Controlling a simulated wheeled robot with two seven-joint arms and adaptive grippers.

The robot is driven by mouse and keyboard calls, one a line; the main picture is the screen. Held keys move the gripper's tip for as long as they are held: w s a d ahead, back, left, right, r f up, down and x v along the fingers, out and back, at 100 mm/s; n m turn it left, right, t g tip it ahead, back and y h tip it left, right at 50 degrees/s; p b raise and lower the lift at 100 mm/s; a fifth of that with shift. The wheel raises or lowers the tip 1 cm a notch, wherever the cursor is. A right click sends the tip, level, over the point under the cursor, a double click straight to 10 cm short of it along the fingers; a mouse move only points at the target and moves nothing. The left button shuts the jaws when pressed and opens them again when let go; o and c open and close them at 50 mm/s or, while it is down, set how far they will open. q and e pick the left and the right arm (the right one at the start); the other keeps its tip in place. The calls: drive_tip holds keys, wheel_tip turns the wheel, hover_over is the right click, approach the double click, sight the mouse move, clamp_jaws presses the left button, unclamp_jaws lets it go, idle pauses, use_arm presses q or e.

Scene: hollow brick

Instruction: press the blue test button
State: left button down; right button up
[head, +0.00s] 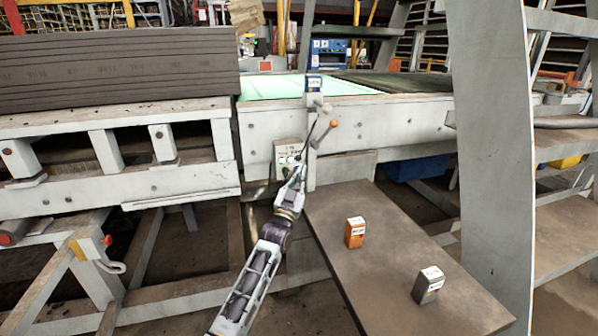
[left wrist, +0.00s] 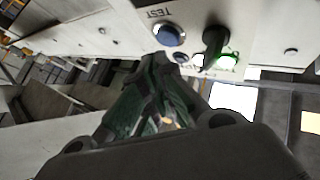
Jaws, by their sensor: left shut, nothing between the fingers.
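The blue test button (left wrist: 169,34) is a round button in a pale ring on a white control panel (left wrist: 204,14). The word TEST is printed beside it. In the head view the panel (head: 284,147) is small, on the front of the pale machine, and I cannot make out the button there. My left gripper (head: 298,171) is at the panel, shut and empty. In the left wrist view its dark green-grey fingertips (left wrist: 158,60) are just below the button in the picture; I cannot tell whether they touch the panel. My right gripper is out of view.
Beside the button are a dark knob (left wrist: 214,40) and small lit lamps. A brown board (head: 375,262) carries an orange box (head: 355,233) and a grey box (head: 428,286). A pale upright (head: 490,150) stands at right.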

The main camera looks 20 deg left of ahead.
use_arm(q)
drive_tip(key=shift+w+a, duration=0.45)
drive_tip(key=shift+w, duration=0.2)
idle(1.9)
drive_tip(key=shift+s+d, duration=0.1)
drive_tip(key=shift+s, duration=0.05)
drive_tip(key=shift+s+d+p, duration=0.35)
drive_tip(key=shift+s+p, duration=0.15)
drive_tip(key=shift+p, duration=0.25)
drive_tip(key=shift+s, duration=0.1)
drive_tip(key=s+d+p, duration=0.1)
drive_tip(key=s, duration=0.1)
drive_tip(key=s+d+p, duration=0.1)
drive_tip(key=s+p, duration=0.1)
drive_tip(key=shift+d, duration=0.4)
idle(0.3)
idle(0.8)
